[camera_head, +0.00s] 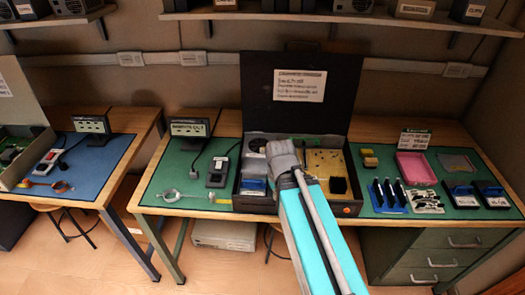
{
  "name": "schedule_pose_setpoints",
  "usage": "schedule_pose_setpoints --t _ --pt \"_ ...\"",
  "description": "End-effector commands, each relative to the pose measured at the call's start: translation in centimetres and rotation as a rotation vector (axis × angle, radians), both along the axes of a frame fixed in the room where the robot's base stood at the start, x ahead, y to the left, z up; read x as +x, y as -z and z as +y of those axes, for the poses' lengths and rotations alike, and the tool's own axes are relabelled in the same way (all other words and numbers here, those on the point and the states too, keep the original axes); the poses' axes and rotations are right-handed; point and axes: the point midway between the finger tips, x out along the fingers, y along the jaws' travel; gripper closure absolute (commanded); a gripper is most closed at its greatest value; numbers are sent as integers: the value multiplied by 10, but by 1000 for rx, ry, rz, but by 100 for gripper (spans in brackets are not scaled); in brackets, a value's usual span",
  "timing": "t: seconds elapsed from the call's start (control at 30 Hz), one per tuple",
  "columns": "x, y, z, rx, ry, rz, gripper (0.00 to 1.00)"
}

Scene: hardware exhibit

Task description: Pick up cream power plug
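My arm reaches from the lower right over the green-topped bench, and its grey end, my gripper (283,153), is over the open dark case (302,90). Its fingers are not clear, so I cannot tell whether it is open or shut. I cannot make out a cream power plug with certainty. A dark cable (202,157) lies on the green mat left of the case, between a small dark device (217,171) and a black labelled stand (188,128). The plug at its end is too small to read. My gripper is well to the right of this cable and hides part of the case.
A blue-matted bench (95,165) at left holds a white-and-dark device (47,160) with a cable. Right of the case are a pink tray (415,167), several dark tools and boxes. A clear ring-shaped item (171,195) lies near the front edge. Shelves hang above.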

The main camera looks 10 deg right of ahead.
Motion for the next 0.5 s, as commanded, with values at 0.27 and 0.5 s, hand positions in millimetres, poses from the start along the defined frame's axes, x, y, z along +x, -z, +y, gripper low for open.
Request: schedule_pose_setpoints --t 0.27,0.5 --pt "10 -5 0 0 -37 0 55" --pt "54 -26 0 0 -234 0 41"
